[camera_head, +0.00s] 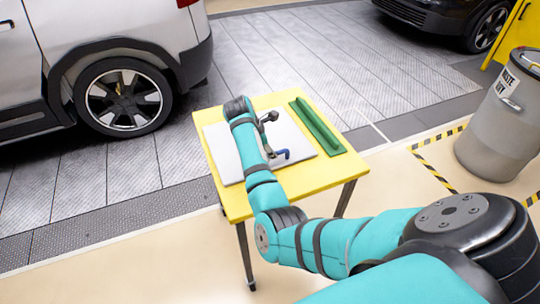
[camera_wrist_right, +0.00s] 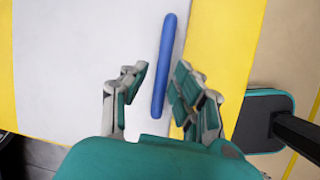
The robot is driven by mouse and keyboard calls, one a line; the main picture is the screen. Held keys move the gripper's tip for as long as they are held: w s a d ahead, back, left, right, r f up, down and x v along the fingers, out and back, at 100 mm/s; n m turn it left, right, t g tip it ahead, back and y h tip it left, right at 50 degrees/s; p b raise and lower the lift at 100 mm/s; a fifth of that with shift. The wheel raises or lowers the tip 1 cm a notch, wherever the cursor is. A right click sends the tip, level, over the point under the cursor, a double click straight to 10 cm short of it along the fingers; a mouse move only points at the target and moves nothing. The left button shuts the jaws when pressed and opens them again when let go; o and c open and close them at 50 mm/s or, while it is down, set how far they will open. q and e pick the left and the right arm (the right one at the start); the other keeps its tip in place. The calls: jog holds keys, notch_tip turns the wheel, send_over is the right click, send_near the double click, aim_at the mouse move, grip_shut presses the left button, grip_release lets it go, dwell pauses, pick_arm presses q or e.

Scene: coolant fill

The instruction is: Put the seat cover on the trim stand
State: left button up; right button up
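A narrow blue piece (camera_head: 282,154), which I take for the seat cover, is on or just above the white sheet on the yellow table. In the right wrist view the blue piece (camera_wrist_right: 165,60) looks like a slim rounded bar between the fingers of my right gripper (camera_wrist_right: 160,78). The fingers stand apart, with a clear gap on its left; the right finger is very close, and contact cannot be told. In the head view my right arm partly hides this gripper (camera_head: 270,148). A long green channel-shaped piece (camera_head: 317,128), perhaps the trim stand, lies along the table's right side. My left gripper is out of view.
The yellow table (camera_head: 235,209) carries the flat white sheet (camera_head: 222,150). A silver car (camera_head: 120,60) stands behind left, and a dark car (camera_head: 440,15) at the back right. A grey drum (camera_head: 505,125) stands right of the table. Floor between table and drum is clear.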

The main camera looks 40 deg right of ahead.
jog(key=b+v, duration=0.1)
jog(key=v, duration=0.5)
jog(key=shift+a+r, duration=0.2)
jog(key=shift+r, duration=0.15)
jog(key=shift+a+r, duration=0.25)
jog(key=shift+r, duration=0.4)
dwell(0.5)
